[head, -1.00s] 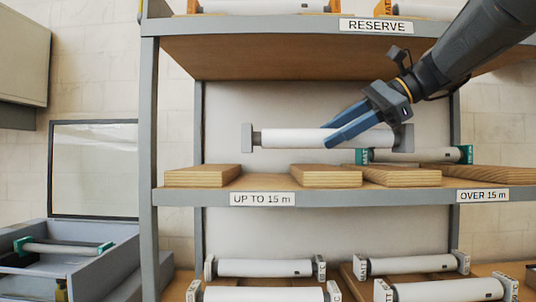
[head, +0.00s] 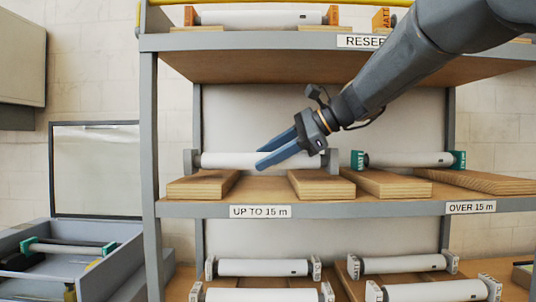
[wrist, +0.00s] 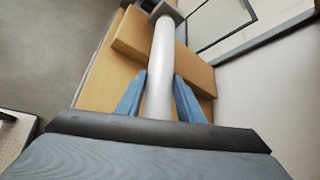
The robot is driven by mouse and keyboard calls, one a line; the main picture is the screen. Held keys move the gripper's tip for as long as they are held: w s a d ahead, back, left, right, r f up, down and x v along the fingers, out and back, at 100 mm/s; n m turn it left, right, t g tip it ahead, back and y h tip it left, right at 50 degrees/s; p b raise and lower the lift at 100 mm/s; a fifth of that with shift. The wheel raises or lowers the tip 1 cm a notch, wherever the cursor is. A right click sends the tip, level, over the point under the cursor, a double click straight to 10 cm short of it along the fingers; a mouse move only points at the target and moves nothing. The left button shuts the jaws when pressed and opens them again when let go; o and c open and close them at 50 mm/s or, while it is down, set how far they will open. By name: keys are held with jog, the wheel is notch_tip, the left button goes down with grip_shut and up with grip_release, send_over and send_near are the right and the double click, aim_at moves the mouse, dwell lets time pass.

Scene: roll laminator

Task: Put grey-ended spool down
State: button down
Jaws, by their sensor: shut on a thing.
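The grey-ended spool (head: 226,160) is a white roll with square grey ends. In the head view it lies level across the two wooden blocks above the "UP TO 15 m" label, at or just above their tops; I cannot tell whether it touches them. My gripper (head: 261,159) has blue fingers and is shut on the roll near its middle, coming from the upper right. In the wrist view the white roll (wrist: 161,75) runs between the two blue fingers, with one grey end at the top.
A green-ended spool (head: 405,159) lies on the blocks to the right, close to the grey right end. The reserve shelf (head: 250,42) is overhead. More spools (head: 262,267) lie on the level below. A grey bin (head: 100,278) stands at the lower left.

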jog(key=shift+f, duration=0.4)
jog(key=shift+f, duration=0.2)
jog(key=c, duration=1.2)
grip_release()
jog(key=shift+d+r, duration=0.1)
jog(key=shift+r, duration=0.15)
jog(key=b+v, duration=0.3)
jog(key=v, duration=0.8)
jog(key=shift+s+d+r, duration=0.15)
jog(key=shift+s+d, duration=0.05)
jog(key=shift+d, duration=0.1)
